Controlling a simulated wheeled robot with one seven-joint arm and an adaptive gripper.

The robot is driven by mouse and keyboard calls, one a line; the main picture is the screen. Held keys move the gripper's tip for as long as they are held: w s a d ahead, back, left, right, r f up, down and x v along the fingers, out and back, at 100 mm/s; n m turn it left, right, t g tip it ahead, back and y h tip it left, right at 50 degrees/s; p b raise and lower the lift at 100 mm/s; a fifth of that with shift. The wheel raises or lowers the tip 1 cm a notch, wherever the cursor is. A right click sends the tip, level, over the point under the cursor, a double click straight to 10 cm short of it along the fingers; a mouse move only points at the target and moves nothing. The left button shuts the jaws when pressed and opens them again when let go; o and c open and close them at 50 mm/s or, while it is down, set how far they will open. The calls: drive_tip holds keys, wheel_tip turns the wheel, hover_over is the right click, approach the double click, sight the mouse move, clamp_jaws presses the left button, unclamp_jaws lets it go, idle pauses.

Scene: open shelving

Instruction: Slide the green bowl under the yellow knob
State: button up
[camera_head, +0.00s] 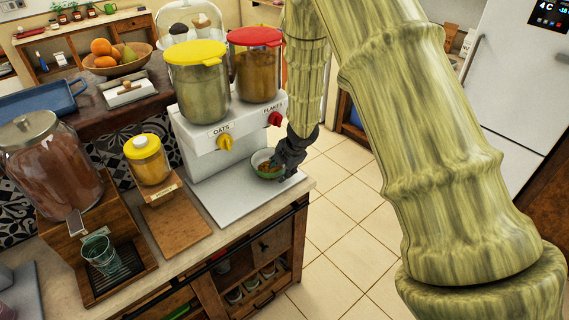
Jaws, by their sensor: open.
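The green bowl (265,171) stands on the white base of the cereal dispenser, at the right, below the red knob (275,118) marked "FLAKES". Brown flakes show inside it. The yellow knob (225,143) marked "OATS" is on the dispenser front to the left of the red one. The base below the yellow knob is bare. My gripper (278,168) is at the right side of the bowl, pointing down and left. Its fingers are dark and small here, and they partly cover the bowl's right rim. I cannot tell whether they touch the bowl.
A yellow-lidded jar (148,160) stands on a wooden stand left of the dispenser. Further left are a glass tumbler (100,254) on a dark tray and a large brown jar (48,165). The white base (235,205) has free room in front. The counter edge is close to my gripper.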

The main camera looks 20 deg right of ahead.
drive_tip(key=shift+x, duration=1.1)
clamp_jaws()
